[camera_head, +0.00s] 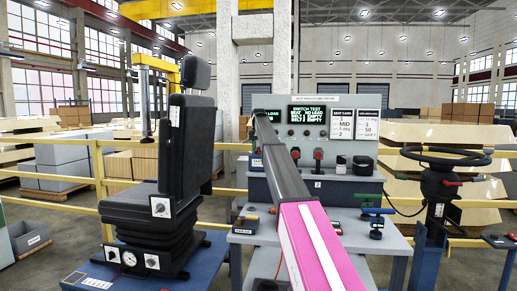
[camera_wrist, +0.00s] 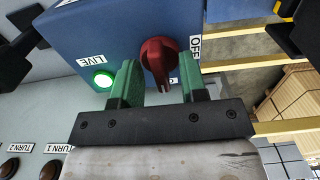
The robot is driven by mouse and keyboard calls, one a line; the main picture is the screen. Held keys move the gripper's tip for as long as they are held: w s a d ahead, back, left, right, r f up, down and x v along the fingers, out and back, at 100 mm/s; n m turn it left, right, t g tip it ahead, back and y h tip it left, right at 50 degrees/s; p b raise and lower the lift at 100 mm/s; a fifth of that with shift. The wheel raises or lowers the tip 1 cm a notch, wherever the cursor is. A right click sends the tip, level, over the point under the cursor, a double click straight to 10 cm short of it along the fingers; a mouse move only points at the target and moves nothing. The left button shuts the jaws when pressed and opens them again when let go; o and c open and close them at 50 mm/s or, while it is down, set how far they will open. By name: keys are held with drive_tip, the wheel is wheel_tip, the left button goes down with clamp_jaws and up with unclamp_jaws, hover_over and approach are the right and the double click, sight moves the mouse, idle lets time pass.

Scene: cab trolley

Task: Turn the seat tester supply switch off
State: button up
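In the wrist view, a red rotary switch knob (camera_wrist: 157,58) sits on a blue box (camera_wrist: 100,32). An OFF label (camera_wrist: 195,47) is to its right, and a LIVE label (camera_wrist: 92,60) is to its left, above a lit green lamp (camera_wrist: 102,80). Another label below the knob is partly hidden. My gripper (camera_wrist: 160,82) is open, its green fingers on either side of the knob's lower part, with gaps visible. I cannot tell whether either finger touches it. In the head view, my arm hides the gripper, and I cannot pick out this switch with certainty.
A console with a lit display (camera_head: 318,114) stands behind a grey bench (camera_head: 262,236). A black seat (camera_head: 160,205) is at left, a steering wheel (camera_head: 445,156) at right. The wrist view shows TURN-labelled buttons (camera_wrist: 48,170) at lower left. Yellow rails (camera_head: 105,183) run behind.

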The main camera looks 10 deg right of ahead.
clamp_jaws()
drive_tip(key=shift+n, duration=0.3)
drive_tip(key=n, duration=0.8)
drive_tip(key=shift+n, duration=0.4)
drive_tip(key=n, duration=0.4)
drive_tip(key=shift+n, duration=2.2)
unclamp_jaws()
